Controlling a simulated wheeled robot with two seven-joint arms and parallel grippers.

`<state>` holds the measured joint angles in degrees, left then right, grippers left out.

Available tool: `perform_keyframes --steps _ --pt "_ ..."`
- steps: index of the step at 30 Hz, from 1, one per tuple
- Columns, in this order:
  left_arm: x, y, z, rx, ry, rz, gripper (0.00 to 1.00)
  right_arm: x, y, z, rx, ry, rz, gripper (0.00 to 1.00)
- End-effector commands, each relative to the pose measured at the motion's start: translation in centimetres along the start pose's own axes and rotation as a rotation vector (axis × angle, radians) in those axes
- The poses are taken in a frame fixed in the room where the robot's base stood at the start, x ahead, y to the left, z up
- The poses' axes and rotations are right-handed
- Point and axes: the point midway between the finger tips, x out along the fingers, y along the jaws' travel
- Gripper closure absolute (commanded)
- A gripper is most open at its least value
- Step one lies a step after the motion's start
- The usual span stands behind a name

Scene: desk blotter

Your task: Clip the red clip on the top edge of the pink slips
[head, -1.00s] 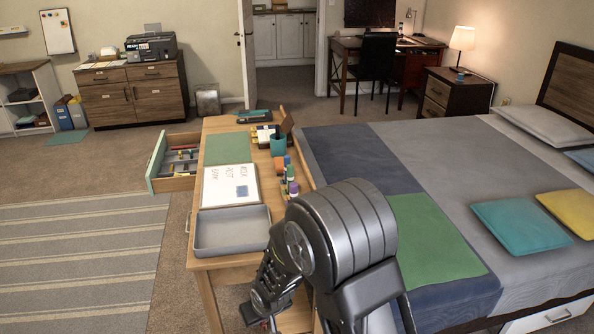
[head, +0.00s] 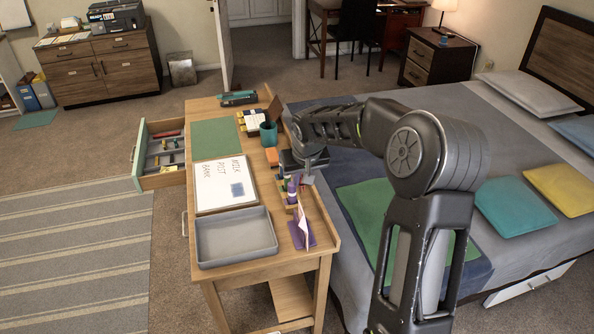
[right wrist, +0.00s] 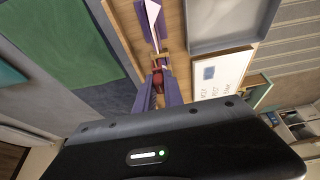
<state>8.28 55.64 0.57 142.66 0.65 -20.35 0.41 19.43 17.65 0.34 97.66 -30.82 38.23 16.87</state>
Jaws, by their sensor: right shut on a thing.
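The pink slips (head: 303,222) stand upright in a purple holder (head: 299,238) near the desk's front right. They look thin and pale in the right wrist view (right wrist: 152,12), with the purple holder around them. The red clip (right wrist: 158,78) is between the fingertips of my right gripper (right wrist: 157,85), which is shut on it. The clip is a little apart from the slips in that view. In the head view my right gripper (head: 294,188) is over the desk's right side, behind the slips; I cannot make out the clip there. My left gripper is not in view.
A grey tray (head: 235,262), whiteboard (head: 197,180) and green mat (head: 215,155) lie on the wooden desk (head: 318,247). A teal cup (head: 268,134) and several small items stand along the right side. An open drawer (head: 140,158) juts left. The bed (head: 335,185) is close on the right.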

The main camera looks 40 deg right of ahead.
Motion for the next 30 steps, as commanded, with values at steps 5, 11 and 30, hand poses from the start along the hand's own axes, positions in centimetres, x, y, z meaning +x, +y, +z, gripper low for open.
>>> perform_keyframes --steps 5,11,30 --pt "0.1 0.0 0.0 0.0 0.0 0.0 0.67 0.1 -0.1 0.0 -0.001 0.0 -0.001 1.0" --pt "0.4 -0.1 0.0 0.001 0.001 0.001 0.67 0.1 -0.1 0.1 -0.001 0.002 -0.001 1.0" --pt "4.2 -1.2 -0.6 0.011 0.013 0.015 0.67 4.8 -0.1 2.0 -0.001 0.001 -0.001 1.0"
